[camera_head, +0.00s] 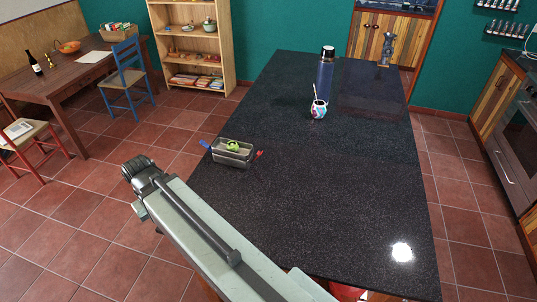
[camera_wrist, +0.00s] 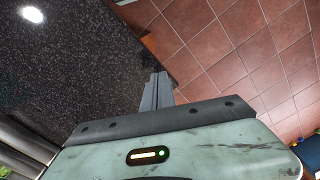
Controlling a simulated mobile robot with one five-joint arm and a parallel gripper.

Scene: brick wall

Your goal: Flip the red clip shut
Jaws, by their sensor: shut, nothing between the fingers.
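A small grey metal box (camera_head: 233,158) sits on the black counter, near its left edge, in the head view. It is open at the top and a green thing (camera_head: 233,146) lies in it. The red clip (camera_head: 259,154) sticks out from the box's right end. A blue clip (camera_head: 204,145) sticks out at its left end. My gripper (camera_wrist: 157,90) is shut and empty in the wrist view, with its fingers over the border between dark counter and tiled floor. I cannot make out the fingers in the head view.
The black counter (camera_head: 330,190) is mostly clear around the box. A dark blue bottle (camera_head: 325,75) and a colourful cup with a straw (camera_head: 318,110) stand farther back. Open tiled floor lies left of the counter.

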